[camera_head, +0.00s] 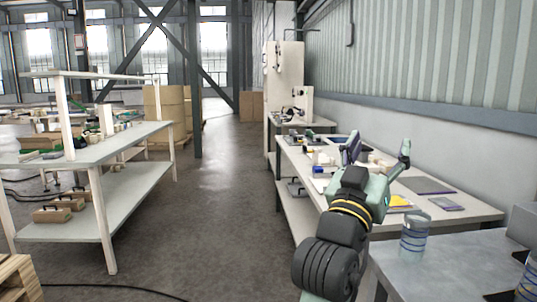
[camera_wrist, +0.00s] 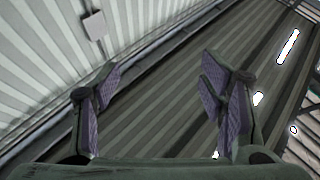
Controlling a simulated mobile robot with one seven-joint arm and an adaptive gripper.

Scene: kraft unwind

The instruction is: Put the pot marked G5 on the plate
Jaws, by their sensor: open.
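My gripper (camera_head: 379,150) is raised over the long workbench on the right, its fingers spread apart with nothing between them. In the wrist view the open fingers (camera_wrist: 160,88) point up toward the ribbed wall and roof; no bench, pot or plate shows there. No G5 marking is legible in the head view, so I cannot tell which thing is the pot. I cannot make out a plate either. My arm and gripper hide part of the right workbench.
The right workbench (camera_head: 425,203) holds small items, including a dark flat panel (camera_head: 427,185). A blue-banded cylinder (camera_head: 413,236) stands on the nearer grey table (camera_head: 440,262). A shelved bench (camera_head: 120,152) with boxes and small objects is on the left. The aisle floor (camera_head: 222,190) is clear.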

